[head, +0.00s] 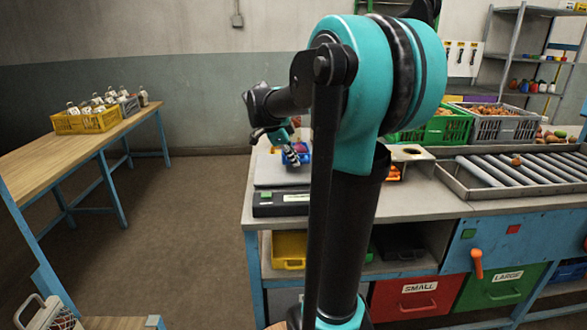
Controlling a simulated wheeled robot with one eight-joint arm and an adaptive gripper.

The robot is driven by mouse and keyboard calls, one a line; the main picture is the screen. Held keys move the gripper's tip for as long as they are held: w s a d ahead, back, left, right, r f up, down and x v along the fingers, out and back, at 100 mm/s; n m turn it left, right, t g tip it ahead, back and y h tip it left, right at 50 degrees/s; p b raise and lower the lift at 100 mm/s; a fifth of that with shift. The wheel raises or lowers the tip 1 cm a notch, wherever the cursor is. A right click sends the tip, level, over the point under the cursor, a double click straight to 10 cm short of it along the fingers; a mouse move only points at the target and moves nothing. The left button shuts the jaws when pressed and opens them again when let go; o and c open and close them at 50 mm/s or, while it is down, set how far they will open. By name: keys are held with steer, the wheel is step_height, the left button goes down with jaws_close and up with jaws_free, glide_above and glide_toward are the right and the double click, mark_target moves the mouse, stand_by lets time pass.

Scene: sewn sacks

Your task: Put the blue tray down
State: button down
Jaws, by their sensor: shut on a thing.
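The blue tray (304,148) is small in the head view, over the near-left part of the grey bench, close to the flat scale plate (275,176). Something reddish shows at it. My gripper (291,157) points down at the tray's left side and is shut on it. My own arm hides part of the bench to the right of the tray. I cannot tell whether the tray touches the plate or hangs just above it.
A black scale box (280,203) with a green display lies at the bench's front edge. A roller conveyor (520,168), a green crate (445,128) and a grey crate (505,127) stand right. A wooden table (60,150) with a yellow crate (87,122) is left, across open floor.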

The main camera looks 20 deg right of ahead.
steer(key=shift+f, duration=1.8)
steer(key=c, duration=1.6)
jaws_free()
steer(key=shift+r, duration=0.1)
steer(key=v, duration=1.2)
